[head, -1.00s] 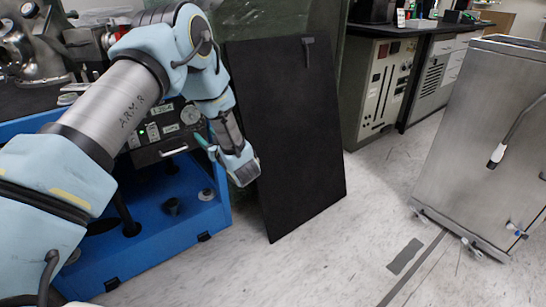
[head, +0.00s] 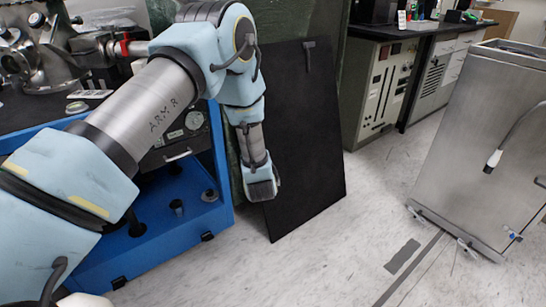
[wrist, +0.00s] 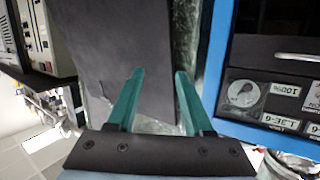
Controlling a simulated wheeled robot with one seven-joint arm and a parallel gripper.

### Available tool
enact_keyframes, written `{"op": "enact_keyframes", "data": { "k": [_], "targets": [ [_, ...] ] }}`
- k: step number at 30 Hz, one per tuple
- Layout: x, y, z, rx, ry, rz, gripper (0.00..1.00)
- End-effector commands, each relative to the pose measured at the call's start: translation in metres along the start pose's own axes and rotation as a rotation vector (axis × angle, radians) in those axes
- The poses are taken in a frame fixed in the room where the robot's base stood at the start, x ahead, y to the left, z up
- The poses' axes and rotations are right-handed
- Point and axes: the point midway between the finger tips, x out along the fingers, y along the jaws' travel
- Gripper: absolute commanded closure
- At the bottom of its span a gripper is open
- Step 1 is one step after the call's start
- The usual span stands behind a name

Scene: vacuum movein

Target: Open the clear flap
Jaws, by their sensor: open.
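A greenish, see-through sheet (head: 300,22) hangs behind a leaning black panel, and I take it to be the clear flap. In the wrist view it shows as a narrow strip (wrist: 184,35) between the black panel and the blue frame. Most of it is hidden by the panel and my arm. My gripper has two teal fingers (wrist: 158,73), spread apart with nothing between them. They point toward the seam between panel and sheet; I cannot tell whether they touch. In the head view my wrist hangs in front of the panel's left edge, fingers hidden.
The black panel (head: 305,140) has a small handle near its top. A blue-framed unit (head: 135,255) with gauges and a drawer handle stands left of it. A steel cart (head: 480,150) stands at right, grey cabinets (head: 375,90) behind.

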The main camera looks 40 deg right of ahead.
Motion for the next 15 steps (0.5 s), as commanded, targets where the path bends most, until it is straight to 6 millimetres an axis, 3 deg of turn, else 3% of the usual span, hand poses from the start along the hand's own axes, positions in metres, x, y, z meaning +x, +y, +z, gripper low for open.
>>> {"op": "enact_keyframes", "data": {
  "k": [6, 15],
  "targets": [
    [-0.008, 0.035, 0.011, 0.08, -0.091, 0.164, 0.49],
    [-0.016, 0.055, 0.024, 0.142, -0.156, 0.267, 0.49]
  ]
}}
